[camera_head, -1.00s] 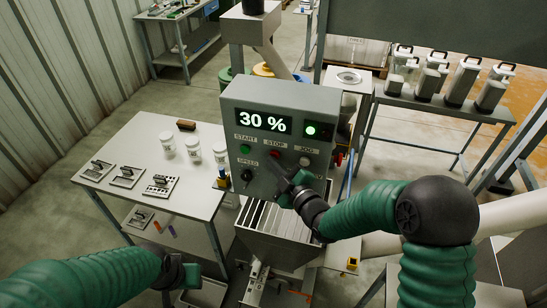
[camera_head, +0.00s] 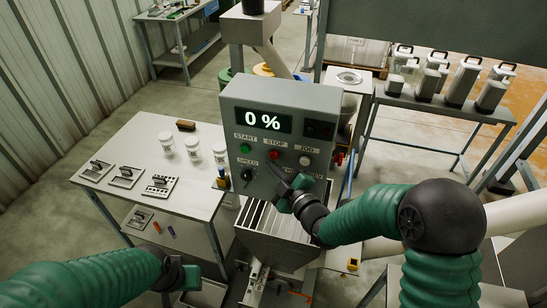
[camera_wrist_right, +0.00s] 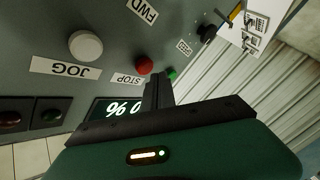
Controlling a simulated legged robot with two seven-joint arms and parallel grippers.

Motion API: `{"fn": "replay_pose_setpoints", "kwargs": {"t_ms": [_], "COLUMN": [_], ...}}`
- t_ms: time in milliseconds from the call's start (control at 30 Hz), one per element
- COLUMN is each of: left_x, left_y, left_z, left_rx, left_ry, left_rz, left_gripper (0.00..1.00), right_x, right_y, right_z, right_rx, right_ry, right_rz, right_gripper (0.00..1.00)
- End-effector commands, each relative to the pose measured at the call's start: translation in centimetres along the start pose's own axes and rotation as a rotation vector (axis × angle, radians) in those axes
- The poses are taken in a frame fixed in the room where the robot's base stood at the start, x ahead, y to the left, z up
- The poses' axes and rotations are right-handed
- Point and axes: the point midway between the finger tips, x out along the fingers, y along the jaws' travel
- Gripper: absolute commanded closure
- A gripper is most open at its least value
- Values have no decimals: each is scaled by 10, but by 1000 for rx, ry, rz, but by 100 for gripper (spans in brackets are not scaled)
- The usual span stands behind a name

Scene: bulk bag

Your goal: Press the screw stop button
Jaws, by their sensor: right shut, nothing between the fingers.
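In the right wrist view the red button (camera_wrist_right: 144,65) shows uncovered beside the fingertips (camera_wrist_right: 158,80); I cannot tell the exact gap. My left gripper (camera_head: 184,277) is low at the left, away from the box; its jaws are unclear.
A black SPEED knob (camera_head: 246,175) is at the box's lower left. A table (camera_head: 125,150) with white jars (camera_head: 193,145) and metal plates stands to the left. A hopper with a grate (camera_head: 270,222) is below the box. A bench with metal canisters (camera_head: 464,82) stands back right.

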Motion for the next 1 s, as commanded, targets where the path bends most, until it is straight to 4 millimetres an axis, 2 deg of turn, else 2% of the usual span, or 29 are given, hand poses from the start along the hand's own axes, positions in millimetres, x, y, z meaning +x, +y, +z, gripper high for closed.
{"fn": "replay_pose_setpoints", "kwargs": {"t_ms": [267,700,1000], "left_x": [1,13,13], "left_y": [0,0,0], "left_z": [0,3,3], "left_rx": [0,0,0], "left_ry": [0,0,0], "left_rz": [0,0,0], "left_gripper": [64,64,64], "right_x": [-2,-31,-34], "right_y": [-2,-24,-25], "right_z": [-2,-23,-25], "right_rx": [0,0,0], "right_ry": [1,2,0], "right_rz": [-1,-1,0], "right_gripper": [100,100,100]}}
